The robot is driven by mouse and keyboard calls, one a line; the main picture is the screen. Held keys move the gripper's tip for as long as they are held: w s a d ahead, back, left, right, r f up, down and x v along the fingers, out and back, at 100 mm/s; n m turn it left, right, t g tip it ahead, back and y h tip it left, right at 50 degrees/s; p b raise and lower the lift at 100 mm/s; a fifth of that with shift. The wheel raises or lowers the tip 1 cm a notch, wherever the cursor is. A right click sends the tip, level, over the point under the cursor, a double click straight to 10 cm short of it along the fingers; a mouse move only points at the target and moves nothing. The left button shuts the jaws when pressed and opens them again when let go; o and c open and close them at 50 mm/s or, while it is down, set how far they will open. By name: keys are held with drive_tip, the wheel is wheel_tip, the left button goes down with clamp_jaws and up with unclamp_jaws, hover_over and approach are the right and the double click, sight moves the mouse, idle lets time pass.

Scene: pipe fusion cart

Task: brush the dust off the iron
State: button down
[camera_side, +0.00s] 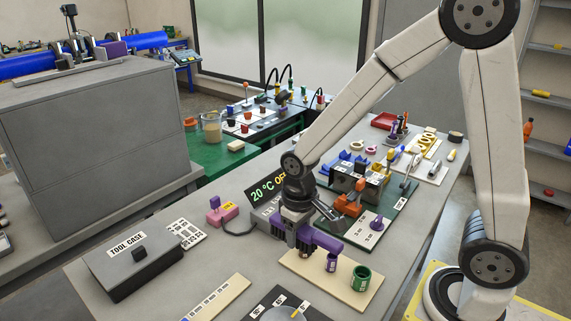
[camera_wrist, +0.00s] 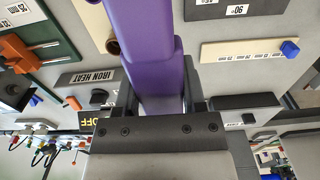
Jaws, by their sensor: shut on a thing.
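My gripper (camera_side: 304,238) is shut on a purple tool (camera_side: 326,242). In the wrist view the tool (camera_wrist: 145,45) fills the space between my fingers (camera_wrist: 161,105) and runs up out of the picture. It points right over a tan board (camera_side: 347,291) in the side view. I cannot tell whether it is a brush or the iron, and no bristles or dust show. The heat box has a lit panel reading 20 °C OFF (camera_side: 268,190); its IRON HEAT label (camera_wrist: 87,78) shows in the wrist view. A dark cord runs near a pink-purple item (camera_side: 221,212) left of the box.
A green cup (camera_side: 360,279) and a small purple cup (camera_side: 331,263) stand on the tan board close to the tool. A green base with orange clamps (camera_side: 349,205) is behind. The tool case (camera_side: 130,260) sits left. Bare grey table (camera_side: 215,262) lies front left.

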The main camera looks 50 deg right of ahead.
drive_tip(key=c, duration=1)
unclamp_jaws()
drive_tip(key=c, duration=0.3)
drive_tip(key=shift+w+d+r+m, duration=0.15)
drive_tip(key=shift+w+d+m, duration=0.2)
drive_tip(key=shift+d+m, duration=0.45)
drive_tip(key=w+d+r+m, duration=0.1)
drive_tip(key=d+m, duration=0.7)
drive_tip(key=w+d+r+m, duration=0.2)
drive_tip(key=d+m, duration=0.5)
drive_tip(key=m, duration=0.2)
drive_tip(key=s+d+r+m, duration=0.1)
drive_tip(key=s+d+m, duration=0.2)
drive_tip(key=d+m, duration=0.5)
drive_tip(key=s+d+r+m, duration=0.1)
drive_tip(key=s+d+m, duration=0.2)
drive_tip(key=d+m, duration=0.6)
drive_tip(key=shift+d+r, duration=0.2)
drive_tip(key=shift+d, duration=0.2)
